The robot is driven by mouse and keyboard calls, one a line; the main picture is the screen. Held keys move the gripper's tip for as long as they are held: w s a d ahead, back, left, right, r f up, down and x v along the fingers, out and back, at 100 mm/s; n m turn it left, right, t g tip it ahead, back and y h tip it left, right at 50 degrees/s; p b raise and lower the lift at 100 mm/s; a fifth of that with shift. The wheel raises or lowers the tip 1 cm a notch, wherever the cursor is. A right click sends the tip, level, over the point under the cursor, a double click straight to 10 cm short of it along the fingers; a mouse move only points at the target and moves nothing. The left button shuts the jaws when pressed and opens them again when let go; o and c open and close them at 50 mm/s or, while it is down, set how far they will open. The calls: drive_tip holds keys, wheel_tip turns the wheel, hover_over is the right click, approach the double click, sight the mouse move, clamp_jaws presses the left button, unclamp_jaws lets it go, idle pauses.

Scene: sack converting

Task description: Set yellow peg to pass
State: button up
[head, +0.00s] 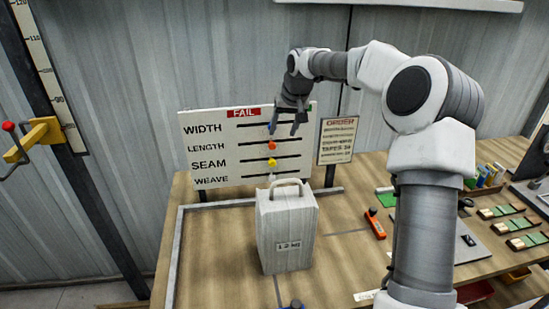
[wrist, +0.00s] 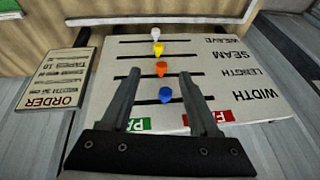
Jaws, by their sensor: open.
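The white board (head: 195,172) stands upright at the back of the bench, with slots labelled WIDTH, LENGTH, SEAM and WEAVE. The yellow peg (head: 272,162) is near the middle of the SEAM slot; it also shows in the wrist view (wrist: 158,48). The red FAIL label (head: 243,113) is at the board's top left. The green PASS label (wrist: 137,125) shows in the wrist view, partly behind a finger. My gripper (head: 284,130) is open and empty in front of the WIDTH row, above the yellow peg. It also shows in the wrist view (wrist: 160,75).
Blue (wrist: 165,95), orange (wrist: 161,69) and white (wrist: 155,33) pegs sit near the middle of their slots. A pale sack with a handle (head: 287,235) stands before the board. An ORDER sign (head: 337,141) is right of the board. An orange-red tool (head: 375,224) lies on the bench.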

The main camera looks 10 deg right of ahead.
sight(273, 162)
drive_tip(key=x, duration=0.6)
drive_tip(key=p+x, duration=0.1)
drive_tip(key=x, duration=0.5)
drive_tip(key=p+x, duration=0.1)
drive_tip(key=x, duration=0.5)
drive_tip(key=shift+w+d+r, duration=0.1)
drive_tip(key=shift+w+d, duration=0.15)
clamp_jaws()
idle(0.8)
